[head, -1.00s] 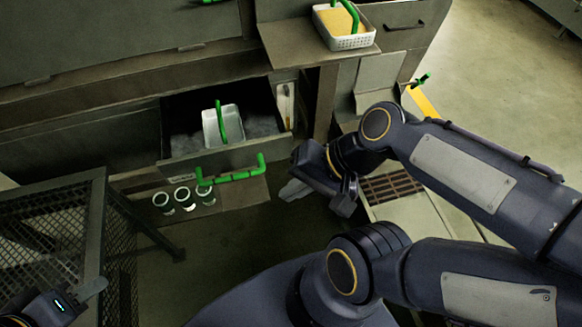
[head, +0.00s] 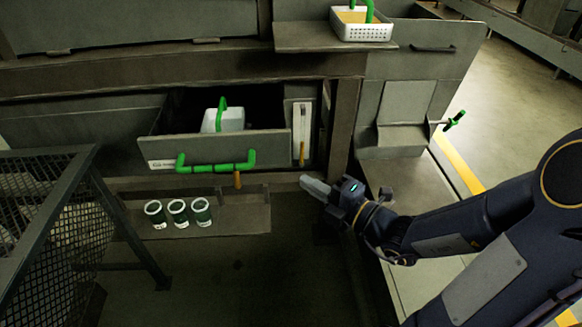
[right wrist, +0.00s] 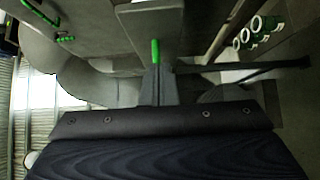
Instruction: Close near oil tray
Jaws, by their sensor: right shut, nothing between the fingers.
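The oil tray is a grey drawer (head: 270,146) standing open in the machine's front, left of centre in the head view. Its front has a green bar handle (head: 218,167) and a small white label at the left. A white container (head: 223,120) with a green handle sits inside it. My right gripper (head: 306,182) is shut and empty, to the right of the green handle and slightly lower, its fingers pointing left. I see no contact with the drawer in the head view. My left gripper is not in view.
Three green-and-white cups (head: 178,212) stand on a low shelf (head: 240,222) below the drawer. A mesh-sided frame (head: 50,215) stands at the left. A white basket (head: 361,28) rests on a ledge above. The floor below the shelf is open.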

